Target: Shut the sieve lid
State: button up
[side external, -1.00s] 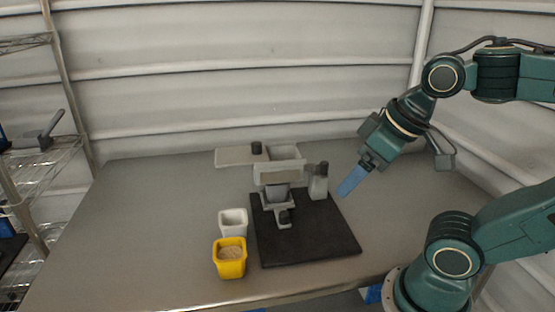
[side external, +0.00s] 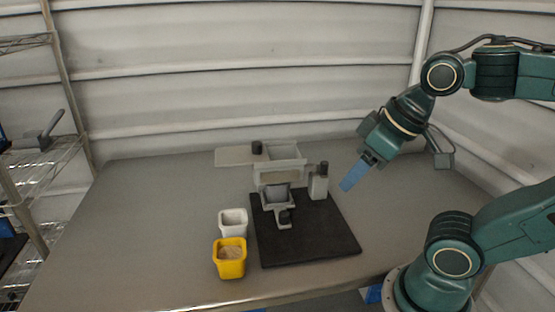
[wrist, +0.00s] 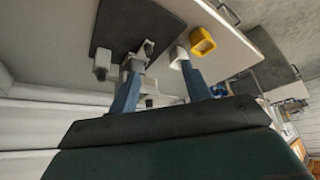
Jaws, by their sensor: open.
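The sieve lid (side external: 234,157) is a flat light-grey plate with a black knob (side external: 257,147) at its right. It sticks out to the left of the grey hopper (side external: 280,175), whose top is uncovered. My gripper (side external: 348,187), with blue fingers, is open and empty. It hangs above the table to the right of the hopper, apart from the lid. In the wrist view the two fingers (wrist: 158,70) are spread wide. The hopper is partly hidden between and behind them there, and the lid is hard to make out.
A black base plate (side external: 320,235) lies under the hopper and a dark-topped grey post (side external: 318,186). A white pot (side external: 233,223) and a filled yellow pot (side external: 229,268) stand at the front left. The left table is clear.

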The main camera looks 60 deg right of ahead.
jog(key=w+d+r+m+g, duration=0.1)
jog(key=w+r+m, duration=0.2)
jog(key=w+r, duration=0.35)
jog(key=r+m+g, duration=0.2)
jog(key=m+g, duration=0.3)
jog(key=m, duration=0.4)
send_over(257, 143)
jog(key=shift+w, duration=0.15)
jog(key=shift+f, duration=0.15)
jog(key=shift+f, duration=6.8)
grip_shut()
